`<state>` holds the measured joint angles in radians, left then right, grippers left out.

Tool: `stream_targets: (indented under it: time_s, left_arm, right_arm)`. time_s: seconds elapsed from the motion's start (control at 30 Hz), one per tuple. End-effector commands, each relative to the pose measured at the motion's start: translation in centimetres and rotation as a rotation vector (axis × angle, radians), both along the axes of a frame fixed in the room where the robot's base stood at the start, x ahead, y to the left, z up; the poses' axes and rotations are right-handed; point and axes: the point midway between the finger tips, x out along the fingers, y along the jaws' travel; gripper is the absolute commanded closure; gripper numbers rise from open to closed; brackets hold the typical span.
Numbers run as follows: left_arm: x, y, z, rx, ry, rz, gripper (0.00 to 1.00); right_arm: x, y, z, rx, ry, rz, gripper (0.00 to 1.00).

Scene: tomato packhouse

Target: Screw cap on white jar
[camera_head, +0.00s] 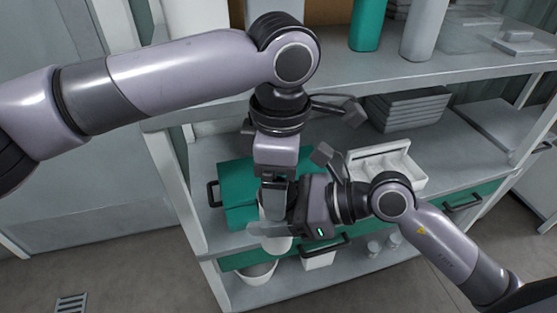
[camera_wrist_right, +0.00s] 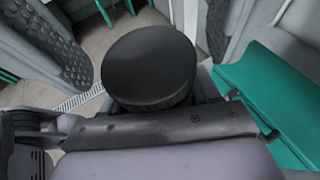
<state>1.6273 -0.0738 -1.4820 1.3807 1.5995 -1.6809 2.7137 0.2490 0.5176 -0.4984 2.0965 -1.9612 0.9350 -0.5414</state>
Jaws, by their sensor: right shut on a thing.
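The white jar (camera_head: 276,244) stands upright in front of the shelf, partly hidden by both grippers. My right gripper (camera_head: 268,229) comes in from the right and is shut on the jar, with white showing above and below its fingers. My left gripper (camera_head: 272,190) points down just above the jar; its fingertips are partly hidden, so its jaw state is unclear. In the right wrist view a round black cap (camera_wrist_right: 150,65) with a ribbed edge faces the camera. The cap is hidden in the head view, and I cannot tell how it is seated.
A green drawer or panel (camera_head: 238,180) with dark handles lies behind the grippers. A white divided tray (camera_head: 400,163) and stacked grey trays (camera_head: 405,110) stand on the shelf to the right. A white bucket (camera_head: 256,273) and small white pots (camera_head: 374,248) sit lower down.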

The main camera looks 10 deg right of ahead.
Motion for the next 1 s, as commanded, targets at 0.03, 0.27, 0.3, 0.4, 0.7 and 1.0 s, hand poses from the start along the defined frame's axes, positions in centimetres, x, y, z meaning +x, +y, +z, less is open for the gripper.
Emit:
stream_targets:
  time_s: [0.03,0.27,0.3,0.4,0.7,1.0]
  left_arm:
    - [0.0,0.04,-0.25,0.0,0.001,0.0,0.2]
    - [0.02,0.05,-0.44,0.001,0.0,0.0,0.2]
    - [0.02,0.05,-0.43,0.001,0.0,0.0,0.2]
    - [0.02,0.05,-0.42,0.001,0.0,0.0,0.4]
    - [0.01,0.04,-0.39,0.001,0.0,0.0,0.83]
    - [-0.01,0.01,-0.39,0.0,0.001,-0.031,0.85]
  right_arm:
    - [0.0,0.0,0.03,0.001,0.0,0.0,1.0]
    - [0.0,0.0,0.02,0.001,0.0,0.0,1.0]
    - [0.0,0.0,0.02,0.001,0.0,0.0,1.0]
    - [0.0,0.0,0.02,0.0,0.0,0.0,1.0]
    - [0.0,0.0,0.01,0.0,0.0,0.0,1.0]
    - [0.0,0.0,0.0,0.0,0.0,0.0,1.0]
